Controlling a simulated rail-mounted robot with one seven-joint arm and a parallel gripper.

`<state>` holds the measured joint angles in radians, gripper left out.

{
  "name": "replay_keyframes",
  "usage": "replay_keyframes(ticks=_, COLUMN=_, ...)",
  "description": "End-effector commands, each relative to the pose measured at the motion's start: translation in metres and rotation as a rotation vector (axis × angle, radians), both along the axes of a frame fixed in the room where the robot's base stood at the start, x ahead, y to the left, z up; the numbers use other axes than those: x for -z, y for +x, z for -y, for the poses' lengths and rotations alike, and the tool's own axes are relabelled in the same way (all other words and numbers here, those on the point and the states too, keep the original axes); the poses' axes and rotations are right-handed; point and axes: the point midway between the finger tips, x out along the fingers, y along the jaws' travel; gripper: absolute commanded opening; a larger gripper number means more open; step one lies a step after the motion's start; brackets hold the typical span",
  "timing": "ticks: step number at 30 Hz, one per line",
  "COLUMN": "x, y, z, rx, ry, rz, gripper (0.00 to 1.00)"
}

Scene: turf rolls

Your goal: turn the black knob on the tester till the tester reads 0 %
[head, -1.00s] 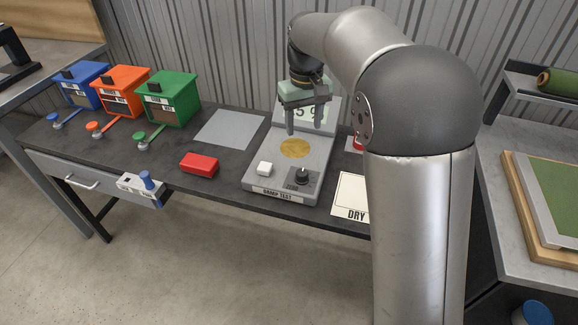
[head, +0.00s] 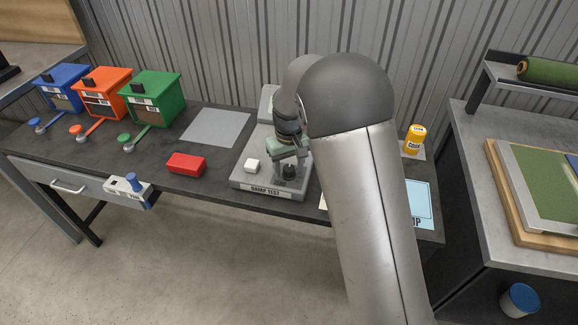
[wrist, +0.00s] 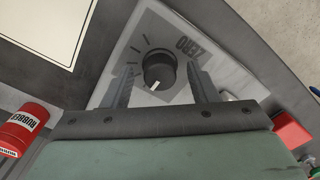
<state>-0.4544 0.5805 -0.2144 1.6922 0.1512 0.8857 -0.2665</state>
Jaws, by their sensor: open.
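The tester (head: 240,180), a grey box labelled "DAMP TEST", stands on the dark bench. Its black knob (wrist: 158,68) shows in the wrist view with a white pointer mark, tick marks around it and the word "ZERO" beside it. My gripper (wrist: 160,82) is open, with one finger on each side of the knob and visible gaps between. In the head view my gripper (head: 289,165) is over the front right of the tester, close to the knob (head: 289,174). The tester's display is hidden behind my arm, so its reading cannot be seen now.
A white button (head: 252,165) sits on the tester left of the knob. A red block (head: 186,163) lies left of the tester. A red "RUBBER" can (wrist: 24,130) and a white card (wrist: 45,25) show in the wrist view. A yellow can (head: 414,139) stands at the right.

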Motion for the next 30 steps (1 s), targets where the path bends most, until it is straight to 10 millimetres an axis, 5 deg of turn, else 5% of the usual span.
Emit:
replay_keyframes(ticks=11, x=0.0071, y=0.0001, z=0.0, rx=0.0, ry=0.0, rz=0.001, gripper=0.54)
replay_keyframes(ticks=16, x=0.0069, y=0.0001, z=0.0, rx=0.0, ry=0.0, rz=0.001, gripper=0.09)
replay_keyframes(ticks=30, x=0.0064, y=0.0001, z=0.0, rx=0.083, ry=0.0, rz=0.001, gripper=0.09)
